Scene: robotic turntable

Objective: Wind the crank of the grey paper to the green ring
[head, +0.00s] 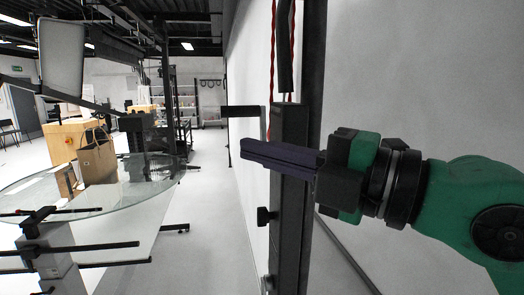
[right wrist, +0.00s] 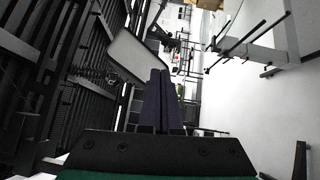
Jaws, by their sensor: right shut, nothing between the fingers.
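The grey paper (head: 425,75) appears to be the large pale sheet or wall behind the dark post (head: 291,215); I cannot tell its edges. Red chains (head: 273,70) and a dark bar hang at the top of the post. I cannot make out a crank or a green ring. My right gripper (head: 246,153) comes in from the right, with its dark fingers pressed together and pointing left across the post, empty. The fingers also show in the right wrist view (right wrist: 161,98), shut. My left gripper is not in view.
Black rods (head: 95,247) stick out at the lower left. A black knob (head: 264,216) is on the post's left side. Pale floor (head: 205,225) is open between table and post.

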